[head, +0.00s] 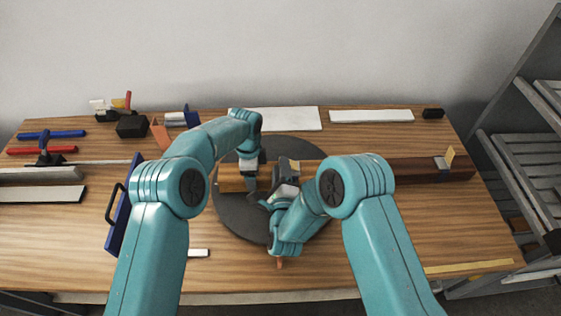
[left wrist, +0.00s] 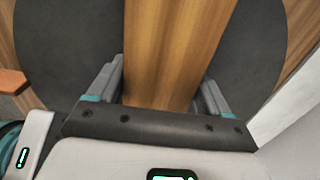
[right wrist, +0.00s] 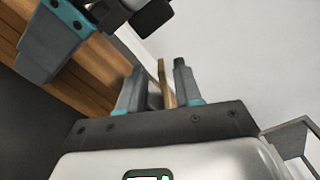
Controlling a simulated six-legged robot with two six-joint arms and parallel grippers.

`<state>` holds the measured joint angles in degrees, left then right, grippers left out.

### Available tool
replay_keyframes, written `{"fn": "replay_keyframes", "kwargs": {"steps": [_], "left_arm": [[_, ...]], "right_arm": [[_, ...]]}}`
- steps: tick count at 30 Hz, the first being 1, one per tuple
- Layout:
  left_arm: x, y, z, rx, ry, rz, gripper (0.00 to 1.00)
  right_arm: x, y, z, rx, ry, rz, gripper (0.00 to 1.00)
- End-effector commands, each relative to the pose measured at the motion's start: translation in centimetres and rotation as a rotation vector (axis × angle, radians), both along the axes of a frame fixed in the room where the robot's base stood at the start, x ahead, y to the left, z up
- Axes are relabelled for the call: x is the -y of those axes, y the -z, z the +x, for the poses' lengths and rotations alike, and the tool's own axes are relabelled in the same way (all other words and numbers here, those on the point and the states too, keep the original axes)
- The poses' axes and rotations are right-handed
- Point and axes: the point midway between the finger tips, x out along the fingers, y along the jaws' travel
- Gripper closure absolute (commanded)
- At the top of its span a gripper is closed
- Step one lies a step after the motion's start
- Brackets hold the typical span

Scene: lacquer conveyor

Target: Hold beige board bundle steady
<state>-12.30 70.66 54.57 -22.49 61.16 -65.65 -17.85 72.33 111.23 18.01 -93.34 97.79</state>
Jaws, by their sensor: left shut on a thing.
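The beige board bundle (head: 285,170) shows as a long wood-coloured bar lying across the dark round turntable (head: 240,218). My left gripper (head: 252,180) is over its left part, with one finger on each side. In the left wrist view the bundle (left wrist: 175,45) fills the space between the fingers (left wrist: 160,88). My right gripper (head: 278,192) is just in front of the bundle, partly hidden by its own arm. In the right wrist view its fingers (right wrist: 158,90) stand apart. A thin tan piece shows between them, apparently farther back. The bundle (right wrist: 92,78) passes to their left.
A dark brown beam (head: 420,170) extends right, with a small tan piece (head: 450,157) at its end. White boards (head: 275,119) lie at the back. A blue handled panel (head: 125,215) is left of the turntable. Grey shelving (head: 525,150) stands right. The right front table is mostly clear.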

Motion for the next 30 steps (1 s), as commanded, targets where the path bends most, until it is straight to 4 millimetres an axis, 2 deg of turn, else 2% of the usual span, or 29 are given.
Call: {"fn": "replay_keyframes", "kwargs": {"steps": [3, 7, 11, 19, 22, 27, 30], "left_arm": [[0.1, -0.1, 0.1, 0.003, 0.0, -0.002, 0.98], [0.0, -0.1, 0.1, 0.003, -0.001, -0.002, 0.98], [0.0, -0.1, 0.1, 0.002, -0.001, -0.001, 0.98], [0.0, -0.1, 0.1, 0.002, -0.001, -0.001, 0.98], [0.0, -0.1, 0.1, 0.002, -0.001, -0.001, 0.98], [0.0, -0.1, 0.1, 0.002, -0.001, -0.001, 0.98], [0.0, -0.1, 0.1, 0.002, -0.001, -0.001, 0.98]], "right_arm": [[-0.1, 0.0, -2.3, -0.003, -0.004, -0.002, 0.66], [-0.1, 0.0, -3.9, -0.002, -0.002, -0.002, 0.66], [-0.1, 0.0, -4.5, 0.0, -0.001, 0.0, 0.66], [0.0, -0.2, -4.5, 0.001, 0.0, 0.0, 0.66], [0.0, -1.8, -4.3, 0.006, 0.0, 0.002, 0.66], [0.2, -6.1, -4.3, 0.007, 0.0, 0.006, 0.66], [0.4, -7.4, -4.4, 0.004, 0.0, 0.008, 0.66]]}}
